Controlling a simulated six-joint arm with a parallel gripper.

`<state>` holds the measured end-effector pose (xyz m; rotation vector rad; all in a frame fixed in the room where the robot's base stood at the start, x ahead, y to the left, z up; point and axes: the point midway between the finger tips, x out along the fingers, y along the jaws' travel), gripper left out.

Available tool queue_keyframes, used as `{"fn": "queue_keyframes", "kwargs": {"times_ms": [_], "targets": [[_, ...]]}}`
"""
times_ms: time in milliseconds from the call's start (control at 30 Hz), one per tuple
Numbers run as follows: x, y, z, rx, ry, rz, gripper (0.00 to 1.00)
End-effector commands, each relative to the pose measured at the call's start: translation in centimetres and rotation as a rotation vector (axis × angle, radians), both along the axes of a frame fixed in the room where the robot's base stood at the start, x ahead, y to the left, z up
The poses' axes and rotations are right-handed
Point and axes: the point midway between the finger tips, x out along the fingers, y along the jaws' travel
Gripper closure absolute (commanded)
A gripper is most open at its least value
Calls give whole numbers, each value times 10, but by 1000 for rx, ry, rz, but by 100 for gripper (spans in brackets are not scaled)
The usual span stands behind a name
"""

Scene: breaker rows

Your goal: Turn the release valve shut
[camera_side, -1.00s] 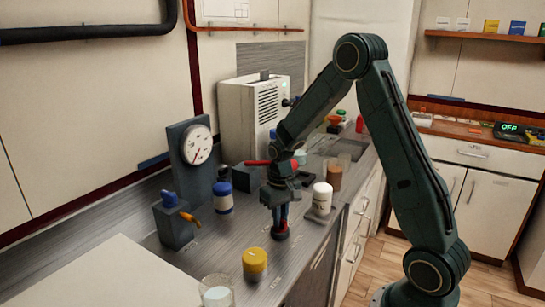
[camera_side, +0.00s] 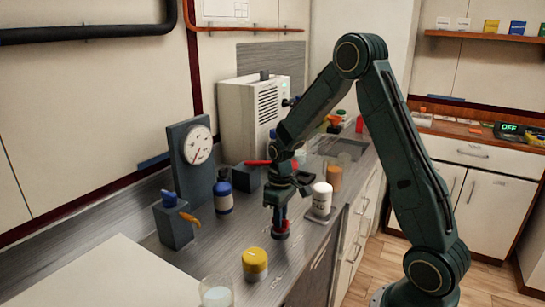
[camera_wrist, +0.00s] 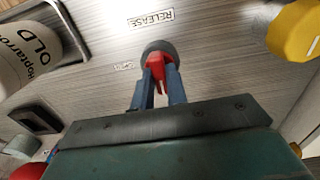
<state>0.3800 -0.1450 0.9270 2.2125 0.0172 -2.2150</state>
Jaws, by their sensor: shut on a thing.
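The release valve is a red handle (camera_wrist: 157,64) on a round dark grey base (camera_wrist: 161,46), set on the counter by a RELEASE label (camera_wrist: 151,18). In the side view its base (camera_side: 281,233) shows below my gripper (camera_side: 281,212). In the wrist view the two blue fingers of my gripper (camera_wrist: 158,75) stand on either side of the red handle and are shut on it. The handle's lower part is partly hidden between the fingers. A small label lies left of the valve; its text is too small to read surely.
A gauge (camera_side: 198,145) and a block with an orange lever (camera_side: 174,222) stand at the left.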

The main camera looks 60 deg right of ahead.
Motion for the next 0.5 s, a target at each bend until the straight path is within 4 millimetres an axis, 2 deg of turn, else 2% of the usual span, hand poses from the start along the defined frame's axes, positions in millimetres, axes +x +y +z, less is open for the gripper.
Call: {"fn": "queue_keyframes", "kwargs": {"times_ms": [67,100,200,500], "targets": [[2,0,2,-2,-6,3,100],[2,0,2,-2,-6,3,82],[1,0,1,-2,-5,2,64],[1,0,1,-1,-2,0,64]]}}
